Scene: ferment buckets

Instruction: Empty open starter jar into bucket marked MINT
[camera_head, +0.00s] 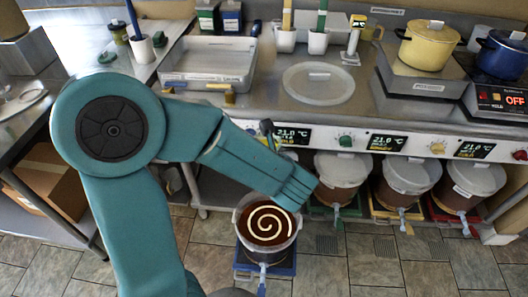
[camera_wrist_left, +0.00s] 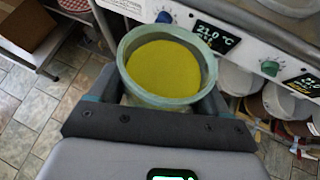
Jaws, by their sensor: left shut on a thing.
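The open jar (camera_wrist_left: 163,68) shows in the left wrist view, with a pale greenish rim and a yellow-green filling inside. My left gripper (camera_wrist_left: 155,105) is shut on it, one finger on each side. In the head view my left arm covers the jar and the fingers cannot be made out. The arm's end reaches over the right edge of an open bucket (camera_head: 266,246) with dark brown contents and a pale spiral on top. Other buckets with lids (camera_head: 341,176) stand to its right. No MINT marking is readable. My right gripper is not in view.
A counter front with several 21.0 °C displays (camera_head: 397,143) and coloured knobs (camera_head: 345,141) runs behind the buckets. A large tray (camera_head: 210,60), a round lid (camera_head: 318,83) and a yellow pot (camera_head: 428,45) are on the counter. The tiled floor in front is clear.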

